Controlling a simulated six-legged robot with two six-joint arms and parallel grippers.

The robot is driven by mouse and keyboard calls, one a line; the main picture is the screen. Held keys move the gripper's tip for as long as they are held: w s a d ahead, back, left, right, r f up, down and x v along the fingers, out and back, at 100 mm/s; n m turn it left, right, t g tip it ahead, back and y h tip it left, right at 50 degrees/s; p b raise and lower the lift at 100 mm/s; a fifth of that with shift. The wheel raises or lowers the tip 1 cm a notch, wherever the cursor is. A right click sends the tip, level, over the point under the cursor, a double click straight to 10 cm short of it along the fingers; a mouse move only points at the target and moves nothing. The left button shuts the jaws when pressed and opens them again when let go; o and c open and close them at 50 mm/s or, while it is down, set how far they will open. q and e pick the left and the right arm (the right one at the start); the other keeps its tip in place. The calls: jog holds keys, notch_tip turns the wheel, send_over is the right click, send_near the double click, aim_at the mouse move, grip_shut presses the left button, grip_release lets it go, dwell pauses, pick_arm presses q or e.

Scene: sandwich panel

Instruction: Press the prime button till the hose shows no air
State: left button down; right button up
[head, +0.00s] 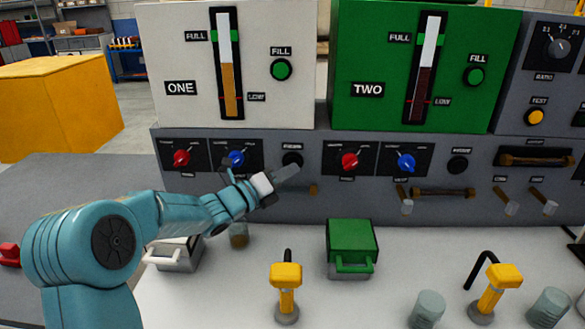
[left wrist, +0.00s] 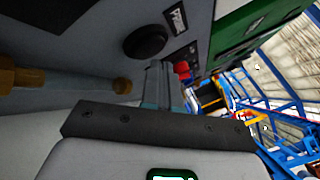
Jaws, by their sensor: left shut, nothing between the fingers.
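The black prime button (head: 292,159) of unit one sits on the grey panel under the white tank. In the left wrist view the round black button (left wrist: 146,42) is beside its label. My left gripper (head: 288,173) is shut and empty, just below the button in the head view. Its fingers (left wrist: 160,85) point toward the panel close to the button; I cannot tell whether they touch it. The hose shows its right end (head: 313,189) past my gripper; the rest is hidden. In the left wrist view a greyish hose (left wrist: 65,80) runs between brass fittings; air inside is unclear.
A second black button (head: 457,165) and brown hose (head: 444,192) are under the green tank (head: 370,60). Red and blue knobs line the panel. A green box (head: 351,248), yellow-topped taps (head: 286,277) and grey cups stand on the white bench.

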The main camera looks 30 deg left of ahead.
pick_arm(q)
jog(key=shift+s+d, duration=0.15)
jog(key=s+d+b, duration=0.1)
jog(key=s+b, duration=0.2)
jog(key=s+d+b, duration=0.1)
jog(key=shift+s+d, duration=0.15)
jog(key=shift+d, duration=0.15)
dwell(0.3)
dwell(3.1)
